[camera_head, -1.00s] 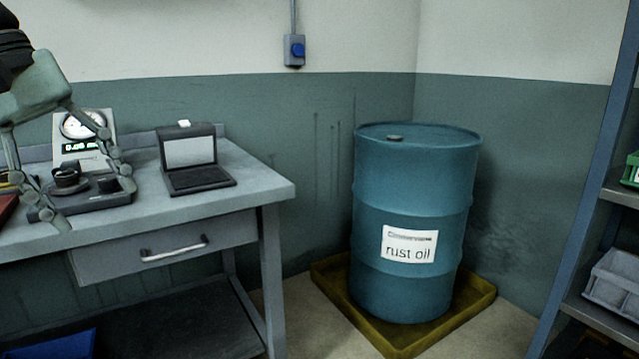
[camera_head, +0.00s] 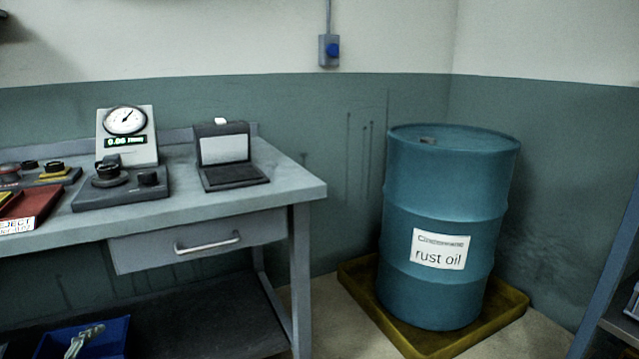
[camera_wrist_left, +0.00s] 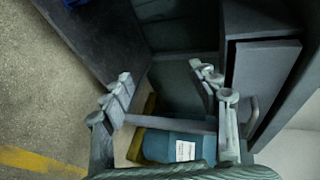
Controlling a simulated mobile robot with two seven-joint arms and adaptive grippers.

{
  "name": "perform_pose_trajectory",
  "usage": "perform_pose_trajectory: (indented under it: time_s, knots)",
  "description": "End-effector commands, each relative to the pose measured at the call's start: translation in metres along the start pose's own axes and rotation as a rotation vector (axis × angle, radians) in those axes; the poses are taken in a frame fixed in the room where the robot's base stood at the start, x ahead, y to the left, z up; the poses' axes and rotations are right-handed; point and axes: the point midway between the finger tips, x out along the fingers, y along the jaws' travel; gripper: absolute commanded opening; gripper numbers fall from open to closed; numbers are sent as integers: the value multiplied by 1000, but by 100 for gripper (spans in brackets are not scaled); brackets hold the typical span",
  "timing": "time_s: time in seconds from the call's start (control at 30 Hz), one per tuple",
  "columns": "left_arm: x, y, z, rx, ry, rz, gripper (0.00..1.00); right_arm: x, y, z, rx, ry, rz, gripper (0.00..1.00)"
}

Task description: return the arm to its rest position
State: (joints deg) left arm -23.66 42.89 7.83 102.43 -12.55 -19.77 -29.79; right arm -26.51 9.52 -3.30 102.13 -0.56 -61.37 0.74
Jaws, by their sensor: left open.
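In the left wrist view my left gripper (camera_wrist_left: 168,85) is open, its two fingers apart with nothing between them. It points past the workbench; the drawer front (camera_wrist_left: 262,85) is at the right and the blue drum (camera_wrist_left: 170,148) shows low between the fingers. The rest of the left arm is out of that view. My right gripper is in neither view.
The workbench (camera_head: 240,205) carries a dial gauge (camera_head: 126,135), a laptop (camera_head: 228,158) and a red tray (camera_head: 30,208). A blue bin (camera_head: 110,335) is below it. The rust oil drum (camera_head: 450,200) stands in a yellow tray (camera_head: 350,290). A shelf rack (camera_head: 612,270) is at right.

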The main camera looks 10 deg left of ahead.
Motion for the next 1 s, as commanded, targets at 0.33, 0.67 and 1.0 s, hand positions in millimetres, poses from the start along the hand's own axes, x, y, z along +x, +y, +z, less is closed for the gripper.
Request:
perform_pose_trajectory:
  time_s: [0.33, 0.67, 1.0]
  knots:
    - [-81, 241, -78, -733, -349, 500, 60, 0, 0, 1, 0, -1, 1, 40]
    - [-161, 334, -169, -1049, -573, 796, 60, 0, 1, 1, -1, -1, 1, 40]
    - [-168, 340, -176, -1068, -593, 819, 60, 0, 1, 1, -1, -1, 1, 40]
